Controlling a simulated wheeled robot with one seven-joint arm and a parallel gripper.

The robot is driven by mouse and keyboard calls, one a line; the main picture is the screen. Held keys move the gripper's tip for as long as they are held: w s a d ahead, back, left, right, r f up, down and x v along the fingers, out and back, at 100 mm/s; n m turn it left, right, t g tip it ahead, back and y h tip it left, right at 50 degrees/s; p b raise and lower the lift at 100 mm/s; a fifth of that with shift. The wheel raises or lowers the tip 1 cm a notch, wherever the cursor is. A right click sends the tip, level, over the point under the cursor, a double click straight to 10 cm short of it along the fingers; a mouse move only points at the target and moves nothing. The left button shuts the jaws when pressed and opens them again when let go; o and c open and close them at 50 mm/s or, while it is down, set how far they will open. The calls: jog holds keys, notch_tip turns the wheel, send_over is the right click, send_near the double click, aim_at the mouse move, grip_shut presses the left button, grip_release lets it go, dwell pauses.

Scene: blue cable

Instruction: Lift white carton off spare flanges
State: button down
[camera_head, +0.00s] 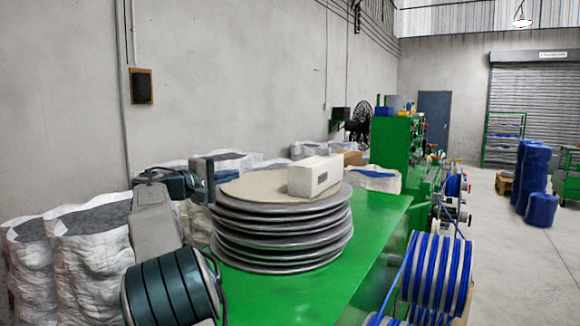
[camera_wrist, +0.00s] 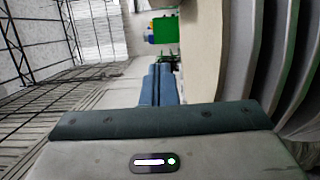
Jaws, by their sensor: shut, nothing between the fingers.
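The grey flanges also show at the right of the wrist view (camera_wrist: 243,60). I cannot make out the carton there. My gripper (camera_head: 206,178) is beside the left edge of the stack, at about its top level, apart from the carton. Its fingers (camera_wrist: 156,84) are together in the wrist view, with nothing between them.
The stack stands on a green table (camera_head: 376,220) with free surface on its right. White sacks (camera_head: 85,262) stand at the left by the wall. Blue-wound spools (camera_head: 437,272) are at the right front. A green machine (camera_head: 393,148) stands behind.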

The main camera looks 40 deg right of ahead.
aim_at(333, 167)
jog(key=d+p, duration=0.2)
jog(key=d, duration=0.4)
jog(key=d+p, duration=0.2)
jog(key=d, duration=0.4)
jog(key=d+p, duration=0.2)
jog(key=d, duration=0.5)
jog(key=shift+r, duration=0.25)
jog(key=shift+s+d+f, duration=0.2)
jog(key=shift+s+d, duration=0.5)
jog(key=shift+s, duration=0.75)
jog(key=shift+s+d, duration=0.25)
jog(key=shift+s, duration=0.25)
jog(key=shift+f, duration=0.1)
jog(key=shift+s+f, duration=0.1)
jog(key=shift+s, duration=0.15)
jog(key=s+b, duration=0.2)
jog(key=s+d+b, duration=0.1)
jog(key=s+b, duration=0.1)
jog(key=s+d+b, duration=0.1)
jog(key=s+b, duration=0.1)
jog(key=shift+s, duration=0.1)
jog(key=shift+s+b, duration=0.3)
jog(key=shift+s, duration=0.15)
